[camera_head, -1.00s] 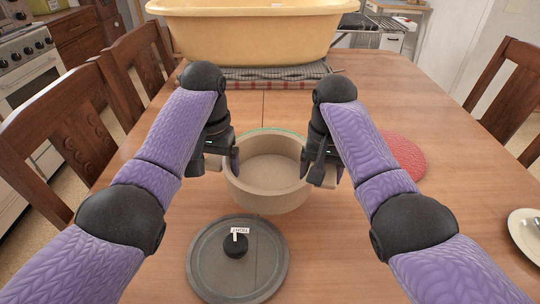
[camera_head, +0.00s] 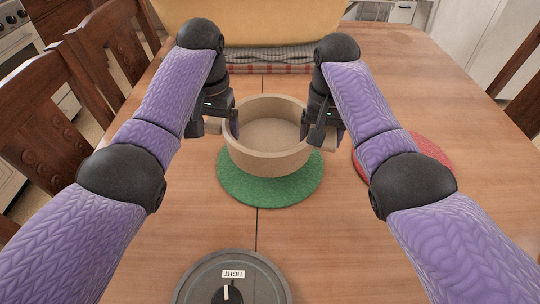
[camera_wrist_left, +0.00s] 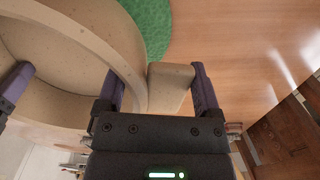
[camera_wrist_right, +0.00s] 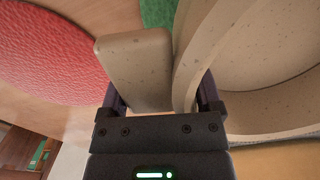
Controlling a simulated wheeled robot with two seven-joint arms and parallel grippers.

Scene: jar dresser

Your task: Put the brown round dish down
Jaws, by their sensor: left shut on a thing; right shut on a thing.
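The brown round dish (camera_head: 268,160) is a beige, open, empty pot with a block handle on each side. It is level over the round green mat (camera_head: 250,190), which shows around its near side; whether it touches the mat I cannot tell. My left gripper (camera_head: 226,118) is shut on the left handle, which shows between the fingers in the left wrist view (camera_wrist_left: 168,85). My right gripper (camera_head: 324,122) is shut on the right handle, seen in the right wrist view (camera_wrist_right: 135,68). The dish's underside is hidden.
A grey round lid (camera_head: 205,285) with a black knob and a "TIGHT" label lies at the near edge of the picture. A red round mat (camera_head: 425,150) lies to the right, partly behind my right arm. A yellow tub (camera_head: 270,22) stands at the back on a checked cloth.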

